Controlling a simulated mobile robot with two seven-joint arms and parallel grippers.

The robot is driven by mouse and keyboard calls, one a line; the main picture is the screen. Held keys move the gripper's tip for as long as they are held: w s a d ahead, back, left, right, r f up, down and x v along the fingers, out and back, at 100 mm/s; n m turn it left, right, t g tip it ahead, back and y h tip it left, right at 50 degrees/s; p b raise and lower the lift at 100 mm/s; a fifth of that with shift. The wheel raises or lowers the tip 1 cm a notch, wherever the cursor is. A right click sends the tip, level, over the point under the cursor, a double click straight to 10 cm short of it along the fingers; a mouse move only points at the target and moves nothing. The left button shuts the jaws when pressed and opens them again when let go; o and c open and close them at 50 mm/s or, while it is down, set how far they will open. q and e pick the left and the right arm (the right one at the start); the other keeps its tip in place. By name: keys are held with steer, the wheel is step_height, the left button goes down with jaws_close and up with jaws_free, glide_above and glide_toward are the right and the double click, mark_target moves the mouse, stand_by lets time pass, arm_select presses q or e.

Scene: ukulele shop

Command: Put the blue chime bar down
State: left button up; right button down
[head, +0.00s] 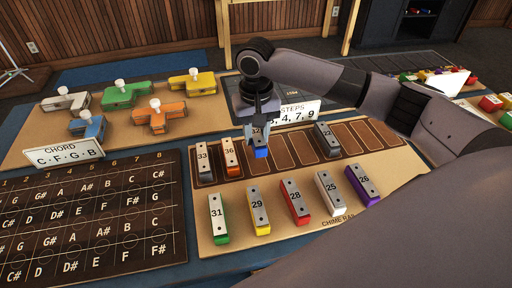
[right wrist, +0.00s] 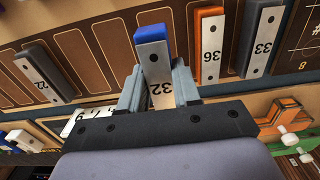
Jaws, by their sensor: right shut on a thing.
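The blue chime bar (right wrist: 153,48), with a metal top marked 32, is between the fingers of my right gripper (right wrist: 157,85), which is shut on it. In the head view the right gripper (head: 260,128) points down over the dark slotted strip (head: 352,138), and the bar's blue end (head: 261,152) shows below the fingers. The bar is just right of the orange bar 36 (head: 230,156), around the third slot from the left. I cannot tell whether it touches the strip. My left gripper is not in view.
Grey bar 33 (head: 203,162) and dark bar 22 (head: 327,138) also lie on the strip, with empty slots between 36 and 22. Green (head: 217,218), yellow (head: 259,210), red (head: 294,202), white (head: 330,194) and purple (head: 362,185) bars lie in front. A steps sign (head: 293,113) stands behind.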

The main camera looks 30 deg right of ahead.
mark_target(256, 133)
steer(key=shift+f, duration=2.5)
steer(key=c, duration=0.8)
jaws_free()
steer(key=shift+f, duration=0.1)
step_height(256, 133, up, 12)
steer(key=shift+r, duration=0.15)
steer(key=shift+s, duration=0.1)
